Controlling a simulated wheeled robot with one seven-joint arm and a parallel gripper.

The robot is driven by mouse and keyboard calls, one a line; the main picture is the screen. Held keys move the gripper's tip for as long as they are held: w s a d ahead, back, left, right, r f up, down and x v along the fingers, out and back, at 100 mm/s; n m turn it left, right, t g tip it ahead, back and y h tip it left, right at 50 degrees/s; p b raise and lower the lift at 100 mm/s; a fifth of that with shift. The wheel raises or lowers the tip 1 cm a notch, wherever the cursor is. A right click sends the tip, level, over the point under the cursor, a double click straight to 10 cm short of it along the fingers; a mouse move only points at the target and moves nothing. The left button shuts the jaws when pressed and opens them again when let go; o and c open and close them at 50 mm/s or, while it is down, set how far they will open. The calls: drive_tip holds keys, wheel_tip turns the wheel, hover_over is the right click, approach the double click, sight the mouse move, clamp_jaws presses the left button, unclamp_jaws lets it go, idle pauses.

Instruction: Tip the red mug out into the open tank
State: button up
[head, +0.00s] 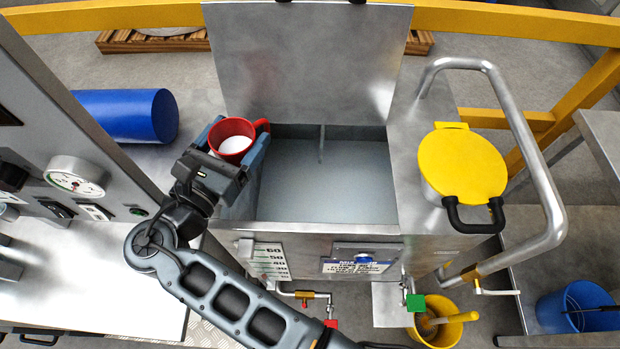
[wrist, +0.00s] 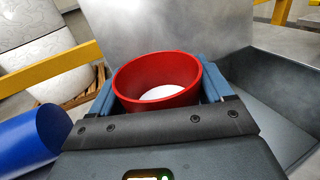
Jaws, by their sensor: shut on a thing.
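The red mug (head: 233,149) is held upright between the blue-grey fingers of my gripper (head: 237,140), with white contents inside it. Its handle points to the right in the head view. In the wrist view the mug (wrist: 157,82) sits between the two fingers, its rim level or nearly so. The open tank (head: 330,190) is a grey metal basin with its lid (head: 310,60) raised at the back. My gripper and the mug are over the tank's left end, by its left rim. How high the mug is above the rim is hard to tell.
A thin upright divider or rod (head: 321,145) stands at the tank's back. A yellow round lid (head: 462,165) and a bent metal pipe (head: 530,150) are to the right. A blue drum (head: 125,115) lies to the left, near a gauge panel (head: 75,177). The tank's middle is clear.

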drive_tip(key=s+d+f+m+b, duration=0.2)
drive_tip(key=d+m+b, duration=0.1)
drive_tip(key=d+m, duration=0.3)
drive_tip(key=shift+f+m+g+y, duration=0.35)
drive_tip(key=shift+m+g+y, duration=0.05)
drive_tip(key=shift+m, duration=0.7)
drive_tip(key=shift+d+r+m+y+b, duration=0.15)
drive_tip(key=shift+r+m+b, duration=0.2)
drive_tip(key=shift+m+b, duration=0.8)
drive_tip(key=shift+d+r+m+y+b, duration=0.15)
drive_tip(key=shift+r+m+b, duration=0.3)
drive_tip(key=shift+b, duration=1.25)
drive_tip(key=shift+s+d+m, duration=0.1)
drive_tip(key=shift+d+m, duration=0.05)
drive_tip(key=shift+m, duration=0.65)
drive_tip(key=shift+s+d+r+m+y+b, duration=0.1)
drive_tip(key=shift+d+r+m+y+b, duration=0.1)
drive_tip(key=shift+d+m, duration=0.2)
drive_tip(key=shift+s+d+r+m+y+b, duration=0.1)
drive_tip(key=shift+d+m+y+b, duration=0.1)
drive_tip(key=shift+d+m, duration=0.2)
drive_tip(key=shift+s+d+r+m+b, duration=0.1)
drive_tip(key=shift+d+m+b, duration=0.15)
drive_tip(key=shift+m, duration=0.3)
drive_tip(key=shift+s+d+r+m+b, duration=0.1)
drive_tip(key=shift+m+b, duration=0.25)
drive_tip(key=shift+m, duration=0.2)
idle(0.8)
